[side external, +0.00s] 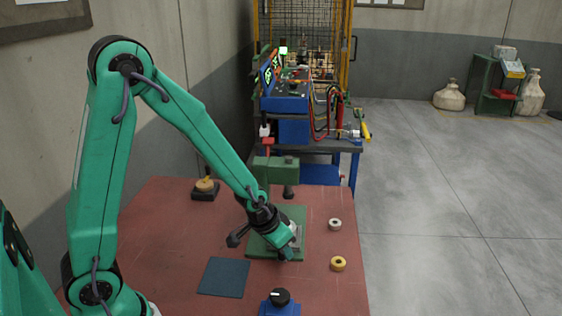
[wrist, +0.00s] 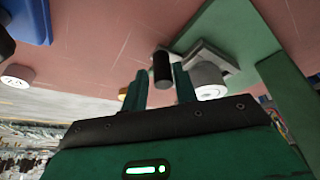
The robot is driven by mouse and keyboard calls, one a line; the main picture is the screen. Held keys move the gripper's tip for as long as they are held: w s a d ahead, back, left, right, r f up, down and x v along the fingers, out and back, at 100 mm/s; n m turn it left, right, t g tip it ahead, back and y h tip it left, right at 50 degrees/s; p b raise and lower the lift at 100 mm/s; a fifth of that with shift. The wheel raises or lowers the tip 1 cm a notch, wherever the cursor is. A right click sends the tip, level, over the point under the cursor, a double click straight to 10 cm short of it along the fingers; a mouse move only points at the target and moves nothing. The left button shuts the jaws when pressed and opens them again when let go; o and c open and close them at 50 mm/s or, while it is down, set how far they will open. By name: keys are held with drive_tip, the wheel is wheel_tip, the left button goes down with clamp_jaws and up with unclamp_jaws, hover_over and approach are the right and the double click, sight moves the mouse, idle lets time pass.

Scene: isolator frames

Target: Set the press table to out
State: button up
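The press is green, with a flat base plate (side external: 292,215) on the red bench and a head (side external: 275,170) carrying a dark ram above it. A grey press table (side external: 295,231) shows beside my gripper (side external: 284,254), partly hidden by it. In the wrist view, the grey press table (wrist: 214,57) carries a pale round piece (wrist: 208,80) and has a black upright handle (wrist: 162,68). My gripper (wrist: 160,80) has its two green fingers apart, with the handle showing between their tips. Whether the fingers touch the handle, I cannot tell.
A white ring (side external: 335,224) and a yellow ring (side external: 339,264) lie right of the press. A dark blue mat (side external: 223,277) and a blue box with a black knob (side external: 280,303) are in front. A dark block with a tan top (side external: 205,187) stands back left.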

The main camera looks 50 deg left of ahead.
drive_tip(key=v, duration=0.7)
idle(0.3)
drive_tip(key=shift+s+r, duration=0.1)
drive_tip(key=shift+s, duration=0.05)
drive_tip(key=s+a+r+t, duration=0.1)
drive_tip(key=s+r, duration=1.2)
drive_tip(key=r, duration=0.1)
drive_tip(key=shift+s+a+r, duration=0.25)
drive_tip(key=shift+s+a, duration=0.05)
drive_tip(key=shift+s, duration=0.1)
